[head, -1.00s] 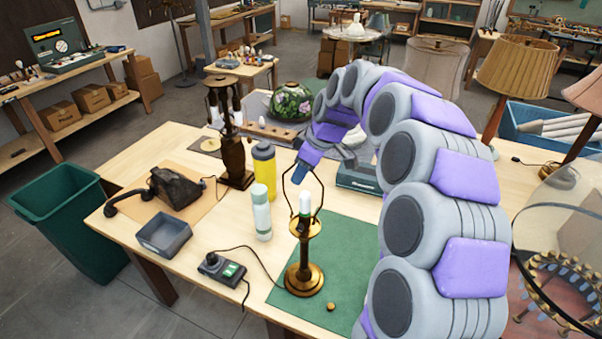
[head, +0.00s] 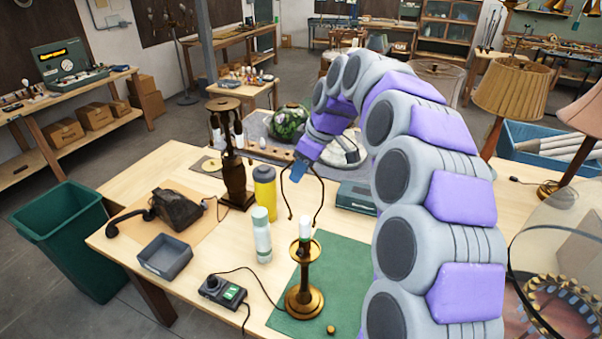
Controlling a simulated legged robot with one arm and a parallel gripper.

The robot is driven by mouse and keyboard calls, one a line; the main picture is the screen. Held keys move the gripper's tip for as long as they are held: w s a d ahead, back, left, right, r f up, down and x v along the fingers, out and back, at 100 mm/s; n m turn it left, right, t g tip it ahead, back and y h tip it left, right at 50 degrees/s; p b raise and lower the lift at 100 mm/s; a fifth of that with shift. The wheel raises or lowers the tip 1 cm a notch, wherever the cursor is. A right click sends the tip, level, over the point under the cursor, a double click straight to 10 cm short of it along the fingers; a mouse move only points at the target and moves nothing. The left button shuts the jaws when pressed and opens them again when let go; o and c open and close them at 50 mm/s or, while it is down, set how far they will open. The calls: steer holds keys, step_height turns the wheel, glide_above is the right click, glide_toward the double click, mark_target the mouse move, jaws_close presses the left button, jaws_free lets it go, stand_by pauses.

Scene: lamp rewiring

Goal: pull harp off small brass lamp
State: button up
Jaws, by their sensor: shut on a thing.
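The small brass lamp (head: 304,299) stands upright on the green mat (head: 345,260), with a white socket sleeve (head: 305,230) at its top. My gripper (head: 297,173) is shut on the top of the harp (head: 321,200), a thin dark wire loop. The harp hangs from the gripper around and above the sleeve. The exact gap is too small to tell. A small brass knob (head: 331,329) lies on the mat near the lamp base.
A white-green bottle (head: 262,236) and a yellow bottle (head: 265,192) stand left of the lamp. A grey tray (head: 165,257), a black telephone (head: 176,209), a corded device (head: 222,291) and a taller dark lamp (head: 234,170) are farther left. The mat's front left is mostly clear.

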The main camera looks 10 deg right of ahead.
steer(key=shift+r+p, duration=1.1)
steer(key=shift+r, duration=1.8)
